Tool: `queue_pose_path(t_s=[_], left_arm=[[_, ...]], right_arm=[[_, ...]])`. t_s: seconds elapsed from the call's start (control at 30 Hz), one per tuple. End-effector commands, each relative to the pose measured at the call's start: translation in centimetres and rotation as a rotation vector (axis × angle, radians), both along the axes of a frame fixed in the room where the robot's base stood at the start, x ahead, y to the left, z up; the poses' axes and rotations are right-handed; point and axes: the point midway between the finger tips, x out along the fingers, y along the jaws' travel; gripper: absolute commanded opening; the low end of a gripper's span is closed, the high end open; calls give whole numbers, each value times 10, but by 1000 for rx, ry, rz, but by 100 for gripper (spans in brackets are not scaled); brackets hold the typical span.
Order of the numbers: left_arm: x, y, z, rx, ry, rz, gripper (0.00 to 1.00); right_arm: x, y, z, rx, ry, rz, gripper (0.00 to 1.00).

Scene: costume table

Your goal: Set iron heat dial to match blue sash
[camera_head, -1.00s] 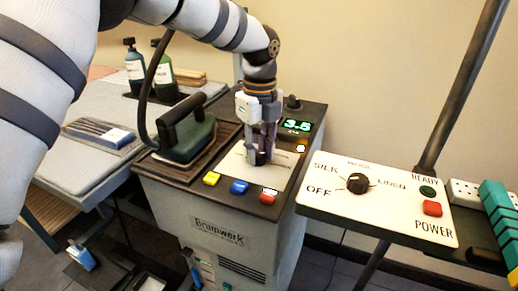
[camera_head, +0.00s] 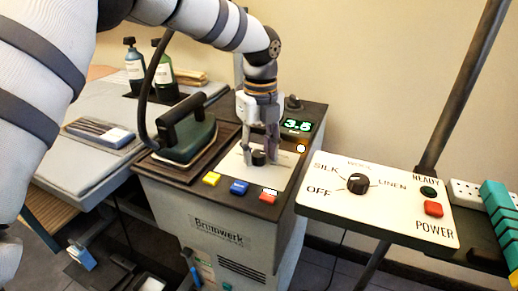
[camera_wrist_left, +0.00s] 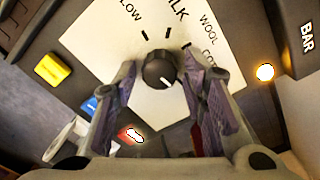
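The heat dial (camera_head: 259,158) is a small dark knob on the white plate of the grey iron station. It also shows in the left wrist view (camera_wrist_left: 160,69), with a pale mark towards its lower right; LOW, SILK and WOOL are printed above it, beside ticks. My left gripper (camera_head: 259,154) is open, its fingers on either side of the dial with gaps between; it also shows in the left wrist view (camera_wrist_left: 161,72). My right gripper is out of view.
The dark green iron (camera_head: 188,135) rests left of the dial. Yellow (camera_head: 212,179), blue (camera_head: 239,187) and red (camera_head: 268,195) buttons line the station's front edge. A separate panel (camera_head: 400,218) with its own knob (camera_head: 358,183) stands at right. Bottles (camera_head: 135,68) stand behind.

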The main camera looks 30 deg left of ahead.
Motion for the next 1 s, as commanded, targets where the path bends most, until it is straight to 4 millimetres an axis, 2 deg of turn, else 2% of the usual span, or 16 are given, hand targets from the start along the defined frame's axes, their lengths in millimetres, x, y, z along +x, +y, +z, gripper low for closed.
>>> queue_pose_path(t_s=[0.33,0.47,0.7,0.83,1.0], left_arm=[[1,1,6,1,-3,2,46],[2,0,35,2,-7,2,46],[2,-1,97,0,-5,1,46],[2,-1,115,1,-3,1,46],[2,-1,121,1,0,1,46]], right_arm=[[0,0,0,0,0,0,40],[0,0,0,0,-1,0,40],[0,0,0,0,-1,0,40],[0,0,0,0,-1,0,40],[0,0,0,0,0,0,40]])
